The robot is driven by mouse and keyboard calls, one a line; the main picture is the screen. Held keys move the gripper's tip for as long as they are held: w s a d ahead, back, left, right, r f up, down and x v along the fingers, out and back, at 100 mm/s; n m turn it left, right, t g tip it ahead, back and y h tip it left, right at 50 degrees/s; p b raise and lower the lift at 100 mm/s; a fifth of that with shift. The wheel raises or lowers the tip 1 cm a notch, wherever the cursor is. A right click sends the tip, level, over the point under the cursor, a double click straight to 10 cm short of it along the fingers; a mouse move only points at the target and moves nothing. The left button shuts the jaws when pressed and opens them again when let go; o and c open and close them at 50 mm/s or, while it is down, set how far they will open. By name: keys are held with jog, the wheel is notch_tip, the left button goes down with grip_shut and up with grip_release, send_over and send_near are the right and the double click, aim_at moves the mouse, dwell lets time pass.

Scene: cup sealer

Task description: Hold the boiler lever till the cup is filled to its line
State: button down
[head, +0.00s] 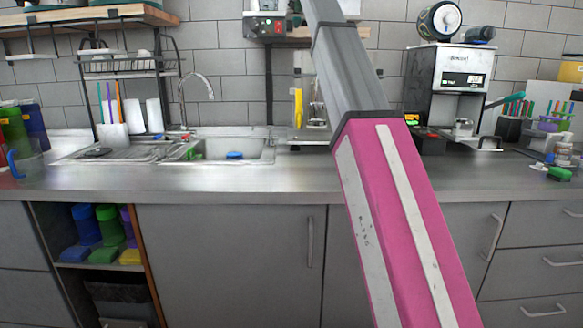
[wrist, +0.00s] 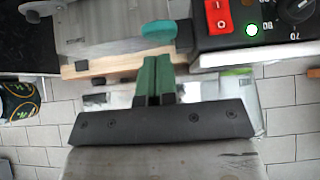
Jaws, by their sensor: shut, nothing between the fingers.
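My gripper (wrist: 155,62) shows in the wrist view with its green fingers shut and empty. A teal knob (wrist: 158,32), apparently the boiler lever's, lies just past the fingertips. A small gap shows between them in the picture; how far apart they are in depth I cannot tell. The boiler (wrist: 262,24) has a black panel with a red switch, a lit green light and a dial. My gripper is outside that view. I cannot make out the cup or its fill line.
A wooden shelf edge (wrist: 110,66) runs close by the fingertips. Below the boiler, the counter (head: 250,180) has a sink (head: 250,150). A white and black sealing machine (head: 450,80) stands right of my arm. The counter's front strip is mostly clear.

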aim_at(298, 18)
jog(key=shift+f, duration=0.15)
jog(key=shift+f, duration=2.05)
notch_tip(298, 18, up, 7)
jog(key=shift+r, duration=0.1)
dwell(0.6)
dwell(1.8)
